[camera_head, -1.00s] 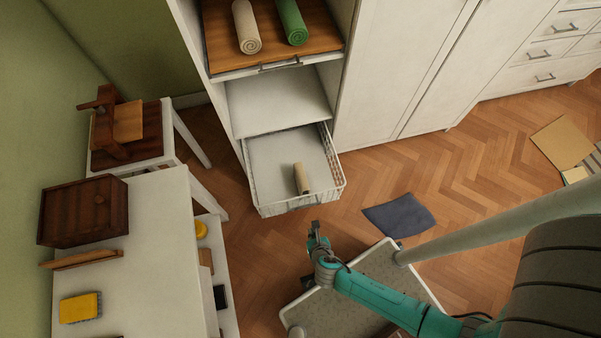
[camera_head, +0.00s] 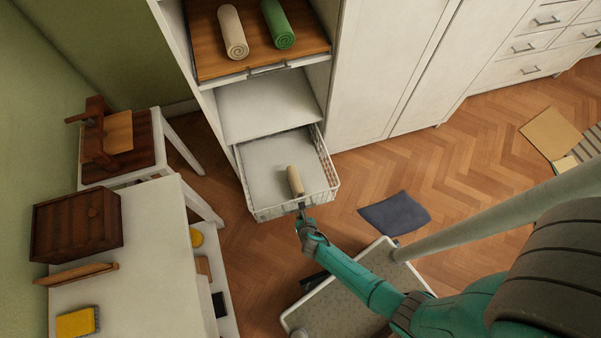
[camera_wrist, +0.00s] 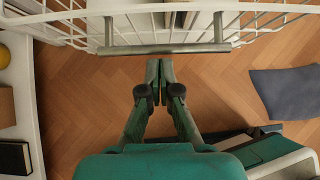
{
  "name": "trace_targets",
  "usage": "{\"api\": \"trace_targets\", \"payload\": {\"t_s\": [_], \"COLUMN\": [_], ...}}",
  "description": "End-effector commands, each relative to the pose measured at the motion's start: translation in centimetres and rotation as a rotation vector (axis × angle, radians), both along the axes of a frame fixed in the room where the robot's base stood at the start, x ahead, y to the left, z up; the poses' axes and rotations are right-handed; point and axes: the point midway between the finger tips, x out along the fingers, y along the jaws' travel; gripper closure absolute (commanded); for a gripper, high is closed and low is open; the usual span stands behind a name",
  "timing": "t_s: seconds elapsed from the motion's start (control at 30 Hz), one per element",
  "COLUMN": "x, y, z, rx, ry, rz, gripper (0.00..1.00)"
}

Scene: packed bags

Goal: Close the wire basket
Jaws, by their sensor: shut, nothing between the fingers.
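The white wire basket (camera_head: 329,184) is pulled out of the lower part of the white cabinet. A beige rolled item (camera_head: 295,181) lies in it near the front. In the wrist view the basket's front wires (camera_wrist: 250,22) cross the top, with a grey bar handle (camera_wrist: 165,49) in front of them. My gripper (camera_head: 301,207) is at the basket's front side. In the wrist view my gripper (camera_wrist: 159,62) is shut and empty, with its fingertips just short of the handle; I cannot tell whether they touch.
A wooden shelf (camera_head: 213,64) above the basket holds a beige roll (camera_head: 233,33) and a green roll (camera_head: 278,25). A white table (camera_head: 150,260) stands at left.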

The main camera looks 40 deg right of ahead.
Motion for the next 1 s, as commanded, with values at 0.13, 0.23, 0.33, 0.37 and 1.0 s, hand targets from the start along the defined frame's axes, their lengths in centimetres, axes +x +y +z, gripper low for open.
{"api": "trace_targets", "payload": {"t_s": [0.13, 0.23, 0.33, 0.37, 1.0], "x": [0.5, 0.6, 0.5, 0.5, 5.4], "y": [-0.2, -0.2, -0.2, -0.2, -1.8], "z": [-0.1, -0.1, -0.1, -0.1, -0.1], "rx": [0.0, 0.0, 0.0, 0.0, 0.001], "ry": [0.0, 0.0, 0.0, 0.0, -0.001], "rz": [0.0, 0.0, 0.0, 0.0, -0.003], "gripper": [1.0, 1.0, 1.0, 1.0, 1.0]}}
